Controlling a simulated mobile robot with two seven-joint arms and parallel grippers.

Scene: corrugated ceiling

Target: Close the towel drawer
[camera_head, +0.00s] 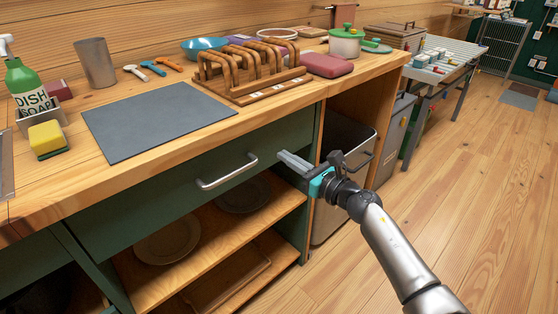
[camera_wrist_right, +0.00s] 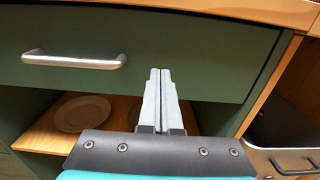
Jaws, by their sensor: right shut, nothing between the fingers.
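The green drawer (camera_head: 151,201) with a silver bar handle (camera_head: 227,172) sits under the wooden counter. Its front looks about level with the cabinet frame, and its inside is hidden, so no towel shows. In the right wrist view the drawer front (camera_wrist_right: 190,50) and its handle (camera_wrist_right: 75,60) fill the upper part. My right gripper (camera_head: 284,156) is shut and empty, its fingertips in front of the drawer's right part, to the right of the handle. In the right wrist view its fingers (camera_wrist_right: 160,75) are together and point at the drawer front; whether they touch it I cannot tell. My left gripper is not in view.
The counter (camera_head: 60,180) holds a grey mat (camera_head: 155,120), a wooden rack (camera_head: 250,75), a soap bottle (camera_head: 28,85) and a sponge (camera_head: 47,139). Plates (camera_head: 168,241) stand on the open shelf below. A bin (camera_head: 345,150) stands right of the drawer. The floor (camera_head: 480,200) at right is clear.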

